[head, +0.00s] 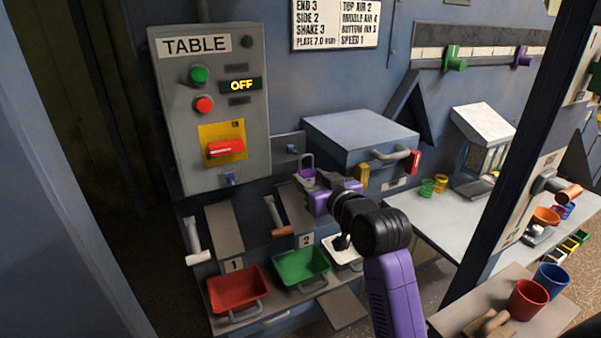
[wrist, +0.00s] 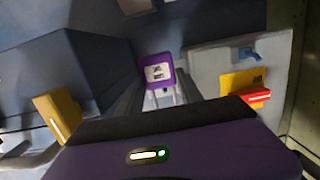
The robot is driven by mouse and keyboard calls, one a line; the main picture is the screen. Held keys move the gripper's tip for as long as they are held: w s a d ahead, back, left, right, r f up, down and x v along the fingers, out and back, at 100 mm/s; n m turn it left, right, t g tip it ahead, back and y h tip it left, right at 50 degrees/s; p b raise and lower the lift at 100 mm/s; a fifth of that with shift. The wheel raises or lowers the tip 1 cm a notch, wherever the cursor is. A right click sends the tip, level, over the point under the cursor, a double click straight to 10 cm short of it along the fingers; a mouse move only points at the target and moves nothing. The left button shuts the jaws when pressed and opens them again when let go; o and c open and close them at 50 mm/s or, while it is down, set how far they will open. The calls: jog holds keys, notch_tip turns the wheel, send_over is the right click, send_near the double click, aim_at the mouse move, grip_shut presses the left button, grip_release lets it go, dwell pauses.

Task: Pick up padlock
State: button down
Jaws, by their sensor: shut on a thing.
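The padlock (wrist: 157,72) is purple with a white printed label. In the wrist view it sits beyond my wrist's dark edge, between the grey fingers of my gripper (wrist: 165,99). In the head view my gripper (head: 306,181) is in front of the grey-blue machine, left of the box with the handle, and the padlock shows small and purple at its tip. My gripper is shut on the padlock. The fingers hide part of it, and I cannot tell whether it touches anything behind.
The TABLE control box (head: 213,105), with an OFF display and red switch (head: 226,148), is left of my gripper. The grey-blue box (head: 350,135) is close on the right. Red (head: 236,290) and green (head: 300,266) trays stand below. A dark post (head: 520,150) stands at right.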

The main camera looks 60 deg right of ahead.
jog(key=f+p+v, duration=0.1)
jog(key=p+v, duration=0.3)
jog(key=v, duration=0.7)
jog(key=shift+a+f+p, duration=0.15)
jog(key=shift+f+p, duration=0.15)
jog(key=shift+f, duration=0.1)
jog(key=shift+s, duration=0.15)
